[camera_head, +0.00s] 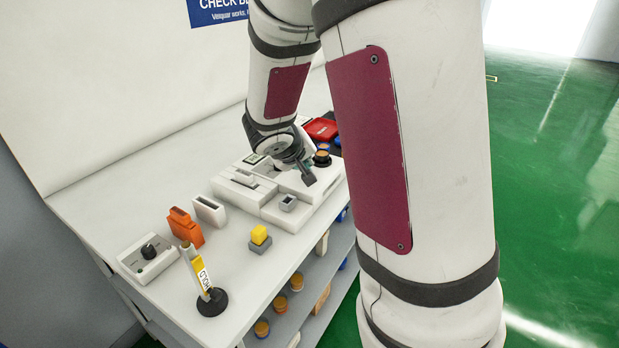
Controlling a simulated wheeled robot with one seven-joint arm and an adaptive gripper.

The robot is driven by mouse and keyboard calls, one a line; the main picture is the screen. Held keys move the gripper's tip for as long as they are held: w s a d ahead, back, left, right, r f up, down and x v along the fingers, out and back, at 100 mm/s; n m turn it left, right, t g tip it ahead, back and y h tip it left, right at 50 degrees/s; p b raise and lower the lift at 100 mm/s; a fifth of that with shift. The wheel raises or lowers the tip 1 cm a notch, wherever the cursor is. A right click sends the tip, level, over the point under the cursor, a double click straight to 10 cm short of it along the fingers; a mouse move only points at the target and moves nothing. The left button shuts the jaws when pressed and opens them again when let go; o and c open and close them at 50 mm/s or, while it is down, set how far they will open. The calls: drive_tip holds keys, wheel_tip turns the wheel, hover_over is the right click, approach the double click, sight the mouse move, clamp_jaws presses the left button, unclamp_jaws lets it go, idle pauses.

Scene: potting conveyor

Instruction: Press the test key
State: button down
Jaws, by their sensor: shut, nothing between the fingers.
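A white multi-part device (270,208) stands on the bench near the middle. It bears a grey square block (288,203) at its front and a round dark button-like part with an orange top (322,158) at its right. I cannot tell which part is the test key; no label on them is readable. My gripper (309,180) points down over the right part of the device, between the grey block and the round part. It is shut and empty. I cannot tell whether its tip touches the surface. My arm hides part of the device's back.
A red tray (321,128) lies behind.

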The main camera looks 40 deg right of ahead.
drive_tip(key=shift+f+b, duration=0.8)
drive_tip(key=shift+b, duration=0.7)
idle(0.8)
drive_tip(key=shift+r, duration=0.15)
drive_tip(key=shift+r+p, duration=0.45)
drive_tip(key=shift+r, duration=0.25)
drive_tip(key=shift+r, duration=0.1)
drive_tip(key=shift+r+p, duration=1.75)
drive_tip(key=shift+r, duration=0.65)
